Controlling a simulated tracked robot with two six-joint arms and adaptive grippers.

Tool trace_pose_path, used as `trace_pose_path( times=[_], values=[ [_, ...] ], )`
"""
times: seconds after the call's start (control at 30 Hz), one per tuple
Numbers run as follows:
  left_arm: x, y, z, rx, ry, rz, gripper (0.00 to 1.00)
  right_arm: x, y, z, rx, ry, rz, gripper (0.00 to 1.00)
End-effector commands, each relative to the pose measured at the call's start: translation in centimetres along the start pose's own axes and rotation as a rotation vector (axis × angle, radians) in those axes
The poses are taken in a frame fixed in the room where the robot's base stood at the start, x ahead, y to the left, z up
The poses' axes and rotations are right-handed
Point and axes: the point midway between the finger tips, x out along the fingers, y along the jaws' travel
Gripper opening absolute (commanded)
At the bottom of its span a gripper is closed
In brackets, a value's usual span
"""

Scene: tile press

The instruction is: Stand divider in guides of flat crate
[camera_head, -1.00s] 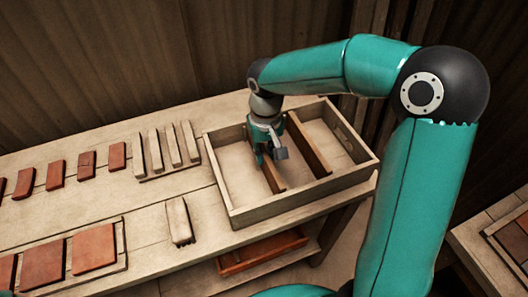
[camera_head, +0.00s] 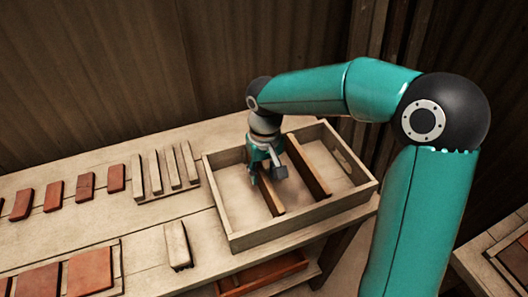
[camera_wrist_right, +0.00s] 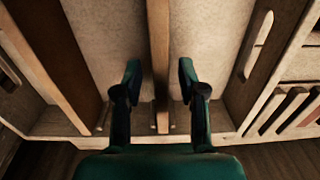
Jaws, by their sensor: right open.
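The flat crate (camera_head: 247,238) is a pale wooden open box at the right end of the bench. Two brown dividers stand on edge across it, a left divider (camera_head: 276,205) and a right divider (camera_head: 312,168), with a gap between them. My right gripper (camera_head: 262,178) is over the left divider, hiding its far part. In the right wrist view the gripper (camera_wrist_right: 160,80) is open, one finger on each side of this divider (camera_wrist_right: 161,45), with visible gaps. The other divider (camera_wrist_right: 50,50) is at left there. My left gripper is out of view.
A rack of pale strips (camera_head: 165,170) lies left of the crate, with a pale block (camera_head: 177,245) in front of it. Red-brown tiles (camera_head: 85,187) lie in a row, and larger ones (camera_head: 90,270) lie on a board. A reddish tray (camera_head: 262,275) is below the bench.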

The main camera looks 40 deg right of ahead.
Motion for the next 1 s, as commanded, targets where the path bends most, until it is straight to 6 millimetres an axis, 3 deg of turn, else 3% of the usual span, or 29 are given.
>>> trace_pose_path(
  times=[0.3,0.5,0.7,1.0],
  values=[
    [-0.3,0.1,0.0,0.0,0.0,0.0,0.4,-6.4,-0.1,-0.1,-0.001,0.006,-0.002,0.41],
    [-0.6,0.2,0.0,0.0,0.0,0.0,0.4,-9.5,-0.1,0.0,-0.002,0.003,-0.001,0.41],
    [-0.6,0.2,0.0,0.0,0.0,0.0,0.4,-10.7,0.0,0.0,-0.001,0.0,0.0,0.41],
    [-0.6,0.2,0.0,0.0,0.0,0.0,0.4,-10.8,0.0,0.0,-0.001,-0.001,0.0,0.41]
  ],
)
